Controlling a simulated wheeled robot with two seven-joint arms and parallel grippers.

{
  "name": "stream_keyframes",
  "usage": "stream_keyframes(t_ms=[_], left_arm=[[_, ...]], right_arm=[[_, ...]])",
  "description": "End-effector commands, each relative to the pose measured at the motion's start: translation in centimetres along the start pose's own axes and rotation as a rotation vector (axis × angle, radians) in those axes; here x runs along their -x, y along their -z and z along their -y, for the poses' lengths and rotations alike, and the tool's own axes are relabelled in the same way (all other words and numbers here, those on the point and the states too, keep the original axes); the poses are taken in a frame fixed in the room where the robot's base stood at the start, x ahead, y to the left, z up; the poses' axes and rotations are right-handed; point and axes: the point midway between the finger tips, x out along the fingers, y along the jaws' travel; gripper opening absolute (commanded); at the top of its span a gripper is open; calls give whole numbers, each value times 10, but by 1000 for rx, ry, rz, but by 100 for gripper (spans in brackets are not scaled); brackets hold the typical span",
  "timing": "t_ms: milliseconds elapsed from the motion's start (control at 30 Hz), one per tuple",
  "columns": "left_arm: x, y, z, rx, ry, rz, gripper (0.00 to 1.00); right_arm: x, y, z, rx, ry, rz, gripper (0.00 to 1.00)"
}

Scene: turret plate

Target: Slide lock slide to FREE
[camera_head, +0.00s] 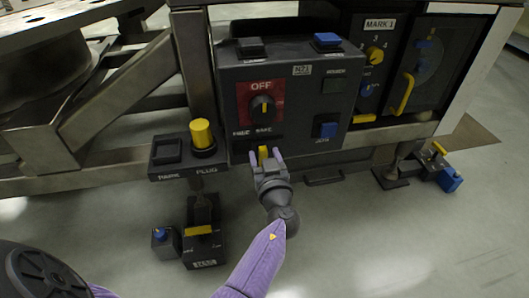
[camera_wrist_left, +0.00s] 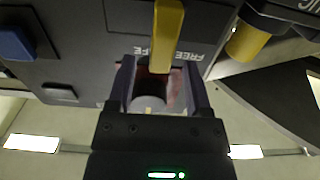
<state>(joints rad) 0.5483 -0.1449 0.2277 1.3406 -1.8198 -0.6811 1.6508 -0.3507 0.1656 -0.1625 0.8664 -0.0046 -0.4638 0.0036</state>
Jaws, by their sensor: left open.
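The lock slide is a yellow tab (camera_head: 263,152) at the lower front of the dark control box, under the word SAFE, with FREE printed to its left. It also shows in the left wrist view as a yellow bar (camera_wrist_left: 167,35), where the lettering is upside down. My left gripper (camera_head: 265,156) is open, with one finger on each side of the tab. In the left wrist view the gripper (camera_wrist_left: 161,88) has a gap between its fingers, in line with the bar. I cannot tell whether either finger touches it. My right gripper is out of view.
A dial marked OFF (camera_head: 262,106) on a red panel sits above the slide. A yellow plug knob (camera_head: 202,134) stands close on the left. A blue button (camera_head: 327,130) is on the right. A pedal unit (camera_head: 203,238) stands on the floor, which is clear at the lower right.

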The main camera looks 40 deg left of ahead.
Motion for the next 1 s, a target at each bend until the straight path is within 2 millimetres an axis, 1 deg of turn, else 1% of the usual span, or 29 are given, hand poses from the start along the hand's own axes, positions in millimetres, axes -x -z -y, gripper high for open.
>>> stream_keyframes(t_ms=[33, 133, 200, 400, 433, 467, 500, 567, 600, 667, 700, 733, 1000], left_arm=[[-8, -3, 0, -2, 0, 0, 65], [-18, -1, 0, -1, -1, 0, 65], [-21, -1, 0, -1, -1, 1, 65], [-22, 0, 0, -1, -1, 0, 65], [-22, 0, 0, -1, -1, 0, 60], [-22, 0, 0, 0, -1, 0, 54], [-22, 0, 0, -1, -1, 1, 46], [-22, 0, 0, -1, -1, 1, 33], [-21, 0, 0, -1, -1, 1, 24], [-21, 0, 0, -1, -1, 1, 12], [-21, 0, 0, -1, -1, 1, 3], [-21, 0, 0, -1, -1, 1, 0], [-21, 0, 0, -1, -1, 1, 0]], right_arm=[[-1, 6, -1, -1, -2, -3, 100], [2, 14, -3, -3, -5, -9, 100], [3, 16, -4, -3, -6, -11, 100], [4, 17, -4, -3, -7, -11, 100], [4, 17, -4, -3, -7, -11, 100], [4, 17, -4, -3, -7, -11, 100], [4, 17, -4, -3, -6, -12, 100], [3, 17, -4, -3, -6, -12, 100], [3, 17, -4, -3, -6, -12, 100], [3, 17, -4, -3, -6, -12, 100], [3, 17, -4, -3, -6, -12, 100], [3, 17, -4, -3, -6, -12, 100], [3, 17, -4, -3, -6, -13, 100]])
